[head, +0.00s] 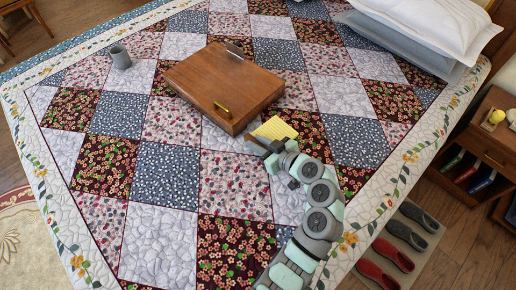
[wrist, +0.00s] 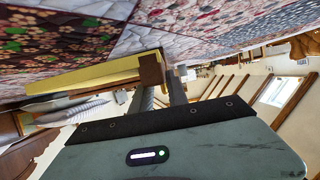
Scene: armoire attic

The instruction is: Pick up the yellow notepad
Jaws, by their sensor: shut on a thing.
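The yellow notepad (head: 275,128) is at the near right corner of the wooden box on the bed, a brown strip along its near edge. My gripper (head: 267,145) reaches it from the near side and is shut on that edge. In the wrist view the notepad (wrist: 80,80) shows edge-on as a thin yellow slab with a brown end at the fingers (wrist: 160,88). The quilt is close to it; I cannot tell whether they touch. The fingertips are partly hidden in both views.
The wooden box (head: 222,83) with metal fittings lies beside the notepad. A grey mug (head: 120,57) stands at the far left of the quilt (head: 165,175). Pillows (head: 420,25) lie at the far right. A nightstand (head: 490,140) and slippers (head: 393,255) are off the bed to the right.

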